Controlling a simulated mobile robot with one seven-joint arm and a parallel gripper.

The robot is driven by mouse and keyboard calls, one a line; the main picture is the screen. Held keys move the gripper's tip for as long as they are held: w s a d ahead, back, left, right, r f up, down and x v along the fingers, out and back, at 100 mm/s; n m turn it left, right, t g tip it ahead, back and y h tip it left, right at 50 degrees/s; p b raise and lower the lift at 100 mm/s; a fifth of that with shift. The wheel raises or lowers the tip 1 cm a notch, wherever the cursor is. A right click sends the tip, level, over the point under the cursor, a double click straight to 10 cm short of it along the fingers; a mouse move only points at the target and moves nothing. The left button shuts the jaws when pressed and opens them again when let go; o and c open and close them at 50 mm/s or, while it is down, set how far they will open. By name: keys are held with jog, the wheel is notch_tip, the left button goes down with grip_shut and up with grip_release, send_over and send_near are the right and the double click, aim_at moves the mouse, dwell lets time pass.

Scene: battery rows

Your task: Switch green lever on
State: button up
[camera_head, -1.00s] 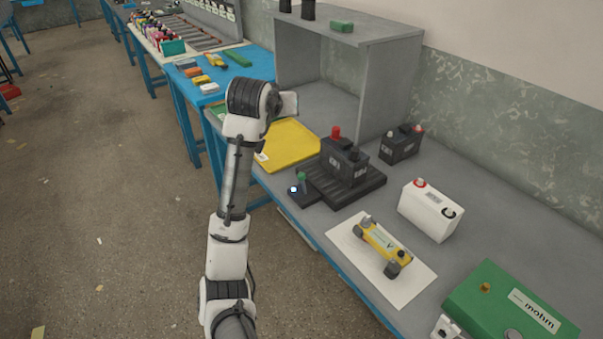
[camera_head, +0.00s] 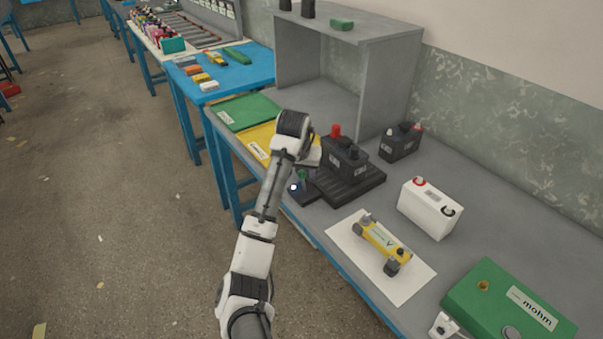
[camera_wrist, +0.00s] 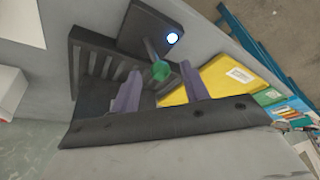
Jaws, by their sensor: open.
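The green lever (camera_head: 302,176) has a round green knob on a thin dark stalk. It stands on a small dark plate at the front left of the black ribbed stand (camera_head: 350,196), beside a lit white-blue lamp (camera_head: 293,187). In the wrist view, the green knob (camera_wrist: 161,71) shows between and slightly beyond the tips of my two purple-grey fingers. My gripper (camera_wrist: 160,77) is open and empty, with a gap on each side of the knob. In the head view, my gripper is right above the lever and partly hidden by my wrist.
A black battery (camera_head: 344,163) with a red terminal stands on the ribbed stand, close right of my gripper. A yellow mat (camera_head: 258,146) lies to the left. A white battery (camera_head: 429,210) and a yellow toy-like car (camera_head: 384,240) on paper are nearer on the grey bench.

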aim_at(300, 174)
jog(key=shift+x, duration=1.6)
jog(key=shift+c, duration=0.2)
jog(key=c, duration=0.9)
jog(key=p, duration=0.2)
jog(key=shift+w+r+g+h+p, duration=0.2)
jog(key=shift+r+g+h+p, duration=0.1)
jog(key=shift+p, duration=0.05)
jog(key=shift+w+a+f+g+h+p, duration=0.2)
jog(key=shift+a+f+g+h+p, duration=0.1)
jog(key=shift+f+g+p, duration=0.3)
jog(key=shift+r, duration=0.2)
jog(key=o, duration=0.9)
jog(key=shift+o, duration=0.2)
